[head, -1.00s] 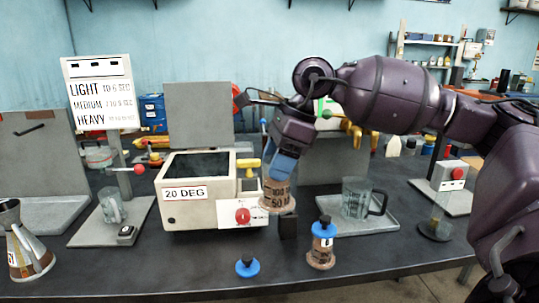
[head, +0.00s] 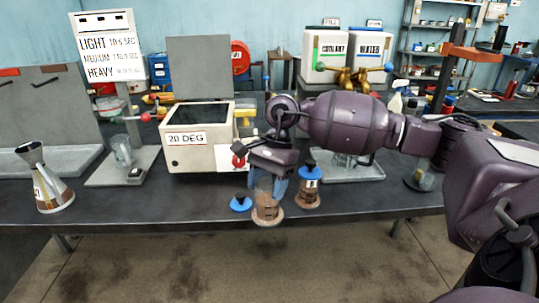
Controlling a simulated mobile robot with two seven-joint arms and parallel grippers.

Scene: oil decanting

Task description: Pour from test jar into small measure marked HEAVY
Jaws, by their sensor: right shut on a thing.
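My right gripper (head: 272,185) is shut on an uncapped test jar (head: 266,209) with a brown graduated body and a pale base. It holds the jar nearly upright by the bench's front edge. The gripper hides the jar's top. A blue lid (head: 240,203) lies on the bench just left of the jar. A second jar (head: 308,188) with a blue cap stands just right of it. No measure marked HEAVY can be made out. My left gripper is out of view.
A beige bath (head: 198,150) marked 20 DEG stands behind the jar. A stand with a LIGHT, MEDIUM, HEAVY board (head: 110,58) and a glass mug (head: 122,150) are left of it. Another glass vessel is half hidden behind my right arm.

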